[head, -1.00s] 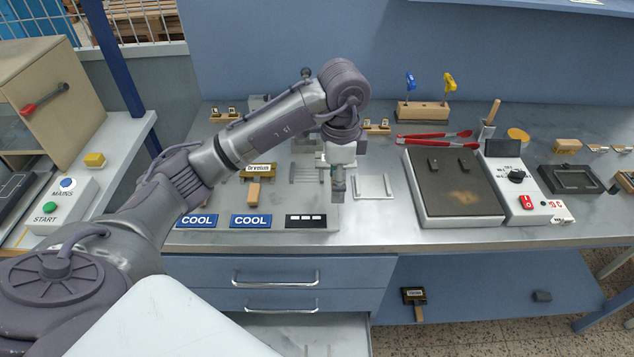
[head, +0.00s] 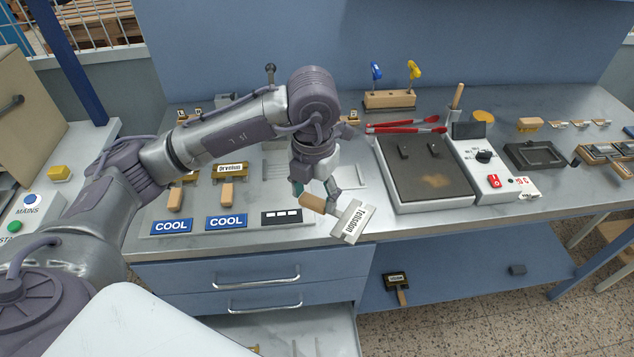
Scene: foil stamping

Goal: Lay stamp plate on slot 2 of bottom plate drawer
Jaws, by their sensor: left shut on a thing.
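My left gripper (head: 318,192) is shut on the wooden handle of a stamp plate (head: 352,222), a light metal plate with dark lettering. The plate hangs tilted in the air by the front edge of the bench. The bottom plate drawer (head: 290,333) is pulled out low in front, below two shut drawers. I cannot read slot numbers there. My right gripper is not in view.
Two wooden-handled stamps, one marked Dryeston (head: 230,170), lie behind blue COOL signs (head: 226,222). A hot plate (head: 432,170) with a control box (head: 492,170) stands right of my gripper. Drawer handles (head: 256,281) stick out. Another stamp (head: 398,284) lies on the lower shelf.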

